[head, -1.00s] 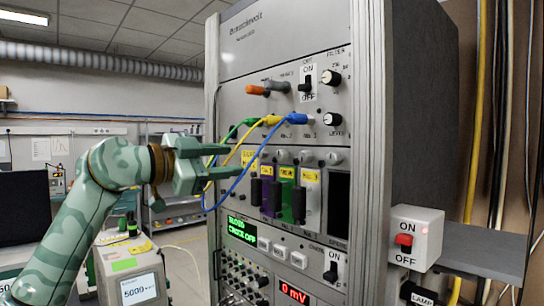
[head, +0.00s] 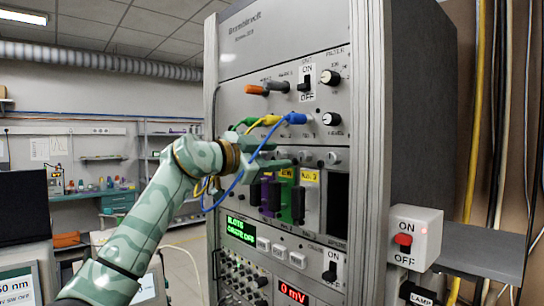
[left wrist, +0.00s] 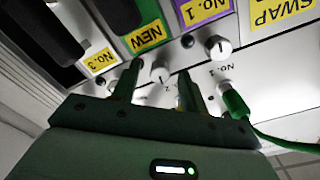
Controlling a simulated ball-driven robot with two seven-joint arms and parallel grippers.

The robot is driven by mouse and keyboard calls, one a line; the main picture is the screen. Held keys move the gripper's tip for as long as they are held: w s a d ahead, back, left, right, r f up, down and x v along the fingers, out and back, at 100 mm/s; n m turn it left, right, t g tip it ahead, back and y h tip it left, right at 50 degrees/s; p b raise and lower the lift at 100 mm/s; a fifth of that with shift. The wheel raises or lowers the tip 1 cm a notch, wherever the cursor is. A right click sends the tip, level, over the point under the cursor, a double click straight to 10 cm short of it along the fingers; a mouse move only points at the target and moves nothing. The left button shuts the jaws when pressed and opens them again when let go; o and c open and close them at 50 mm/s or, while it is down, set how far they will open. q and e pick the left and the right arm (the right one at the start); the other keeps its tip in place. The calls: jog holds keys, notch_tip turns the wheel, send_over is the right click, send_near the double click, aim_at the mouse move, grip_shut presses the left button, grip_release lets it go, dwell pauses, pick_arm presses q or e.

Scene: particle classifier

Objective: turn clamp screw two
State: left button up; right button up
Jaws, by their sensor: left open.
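Clamp screw two (left wrist: 160,72) is a small silver slotted knob in the left wrist view, by the green module marked NEW (left wrist: 147,35). My left gripper (left wrist: 159,71) is open, with one finger on each side of this knob. I cannot tell whether the fingers touch it. Another silver knob, clamp screw one (left wrist: 218,48), is to the right, by the purple No. 1 module (left wrist: 203,10). In the head view my left gripper (head: 284,154) is at the row of clamp screws and hides some of them. A clamp screw (head: 334,158) shows to its right.
Green, yellow and blue cables (head: 297,118) loop from the sockets just above my gripper and hang around the wrist. Black module handles (head: 298,203) stick out below.

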pick_arm(q)
jog(key=shift+c, duration=0.3)
grip_shut()
